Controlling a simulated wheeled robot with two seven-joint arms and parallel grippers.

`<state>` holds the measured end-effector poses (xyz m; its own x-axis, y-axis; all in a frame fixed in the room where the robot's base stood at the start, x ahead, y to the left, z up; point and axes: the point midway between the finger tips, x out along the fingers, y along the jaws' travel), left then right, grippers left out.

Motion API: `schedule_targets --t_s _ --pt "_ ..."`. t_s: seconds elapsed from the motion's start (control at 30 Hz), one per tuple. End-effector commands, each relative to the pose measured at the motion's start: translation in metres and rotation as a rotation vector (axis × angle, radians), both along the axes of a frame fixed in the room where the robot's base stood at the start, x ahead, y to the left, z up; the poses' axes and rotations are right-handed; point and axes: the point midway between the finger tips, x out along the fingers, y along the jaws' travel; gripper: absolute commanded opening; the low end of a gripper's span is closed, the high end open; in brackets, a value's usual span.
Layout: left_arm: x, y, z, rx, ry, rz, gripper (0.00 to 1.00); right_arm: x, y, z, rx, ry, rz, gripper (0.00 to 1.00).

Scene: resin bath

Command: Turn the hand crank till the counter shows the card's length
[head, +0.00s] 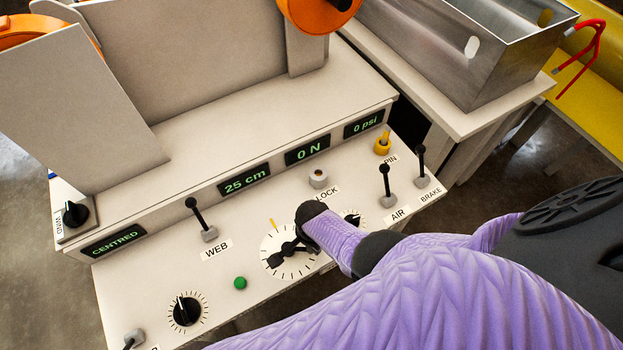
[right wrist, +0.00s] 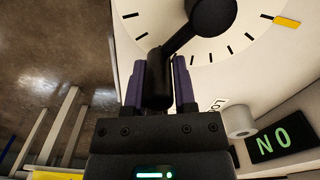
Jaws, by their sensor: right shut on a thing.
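The counter (head: 246,181) on the panel reads 25 cm in green. The black hand crank (head: 288,250) sits on a white dial with black ticks. In the right wrist view, the crank's round hub (right wrist: 212,14) is at the top and its black handle (right wrist: 158,82) stands between the two purple fingers of my right gripper (right wrist: 160,72), which is shut on it. In the head view, my right arm comes in from the right and hides the gripper's fingers and part of the dial. I see no length card in either view. My left gripper is not in view.
Around the dial are the WEB lever (head: 197,214), a green button (head: 240,283), a black knob (head: 186,311), the LOCK post (head: 318,178), the AIR lever (head: 386,184), the BRAKE lever (head: 421,164) and a yellow pin (head: 383,143). Displays read CENTRED, 0 N and 0 psi. A metal bath (head: 490,75) stands behind.

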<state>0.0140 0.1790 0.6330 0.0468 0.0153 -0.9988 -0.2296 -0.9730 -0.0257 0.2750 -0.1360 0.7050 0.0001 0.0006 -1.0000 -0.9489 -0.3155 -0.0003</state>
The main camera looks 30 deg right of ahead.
Motion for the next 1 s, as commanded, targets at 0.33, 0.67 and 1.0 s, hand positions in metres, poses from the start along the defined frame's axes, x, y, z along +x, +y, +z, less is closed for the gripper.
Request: schedule_targets --t_s 0.33,0.67,1.0 --pt "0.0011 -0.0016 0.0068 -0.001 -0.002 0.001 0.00 -0.0097 0.0106 0.0006 0.008 -0.001 -0.212 0.00" --pt "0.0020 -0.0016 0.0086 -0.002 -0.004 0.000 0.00 -0.0113 0.0131 0.0009 0.009 -0.006 -0.296 0.00" --pt "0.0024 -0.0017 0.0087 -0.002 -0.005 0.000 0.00 -0.0102 0.0136 0.0013 0.009 -0.011 -0.305 0.00"
